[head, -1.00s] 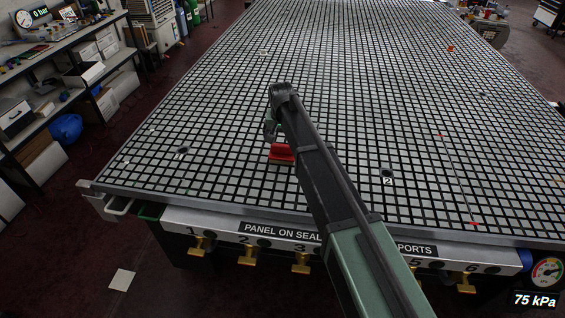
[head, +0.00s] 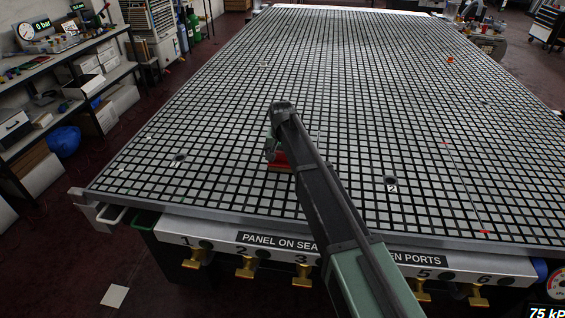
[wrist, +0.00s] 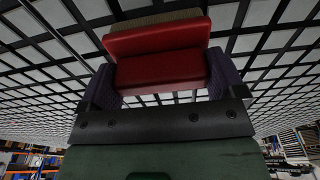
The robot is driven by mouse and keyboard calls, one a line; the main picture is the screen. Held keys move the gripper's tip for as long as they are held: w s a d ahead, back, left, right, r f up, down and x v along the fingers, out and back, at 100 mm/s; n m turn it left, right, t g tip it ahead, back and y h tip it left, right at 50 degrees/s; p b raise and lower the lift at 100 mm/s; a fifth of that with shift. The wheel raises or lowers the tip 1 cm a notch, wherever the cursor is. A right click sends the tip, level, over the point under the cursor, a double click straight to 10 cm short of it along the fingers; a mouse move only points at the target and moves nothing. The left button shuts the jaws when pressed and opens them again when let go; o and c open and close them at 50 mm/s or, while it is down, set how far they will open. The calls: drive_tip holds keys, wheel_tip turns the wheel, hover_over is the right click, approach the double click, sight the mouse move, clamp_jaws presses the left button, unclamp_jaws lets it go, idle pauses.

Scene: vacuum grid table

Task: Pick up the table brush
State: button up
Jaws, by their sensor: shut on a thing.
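The table brush is a red block-like body (wrist: 160,55) with a tan strip along its far edge. In the wrist view it sits between the two dark fingers of my gripper (wrist: 161,87), which are shut on its sides. In the head view the red brush (head: 280,160) shows partly behind my arm, over the near part of the grid table (head: 230,110). My gripper (head: 271,150) is mostly hidden by my arm there. I cannot tell whether the brush still touches the table.
The grid table around the brush is mostly clear. Brass valves (head: 246,268) line the front edge. A shelf unit (head: 60,100) stands at the left.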

wheel_tip(320, 180, up, 20)
drive_tip(key=p, duration=2)
